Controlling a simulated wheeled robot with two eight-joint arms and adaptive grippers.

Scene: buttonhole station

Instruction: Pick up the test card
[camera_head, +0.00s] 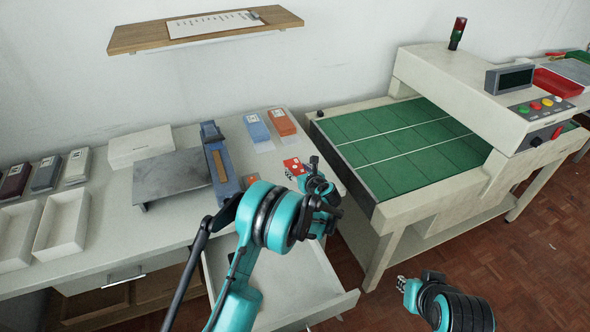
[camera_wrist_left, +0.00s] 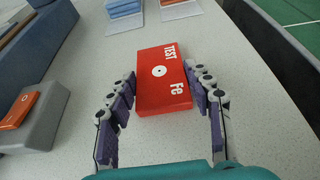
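The test card (camera_head: 293,166) is a small red block with white lettering and a white dot. It lies on the light worktop. In the left wrist view the card (camera_wrist_left: 163,85) is between the fingertips of my left gripper (camera_wrist_left: 162,82). One finger is on each side, very close to its edges, with a thin gap seeming to show on the left. My left gripper (camera_head: 312,176) is low over the worktop in the head view, its fingers partly hidden. My right gripper (camera_head: 402,283) is at the lower right over the floor, away from the card. Its fingers are too small to read.
Blue (camera_head: 257,127) and orange (camera_head: 282,122) card stacks stand behind the test card. A blue holder (camera_head: 219,160) and a grey plate (camera_head: 171,176) are to the left. An open drawer (camera_head: 302,285) juts out below. A green-topped machine (camera_head: 400,143) stands to the right.

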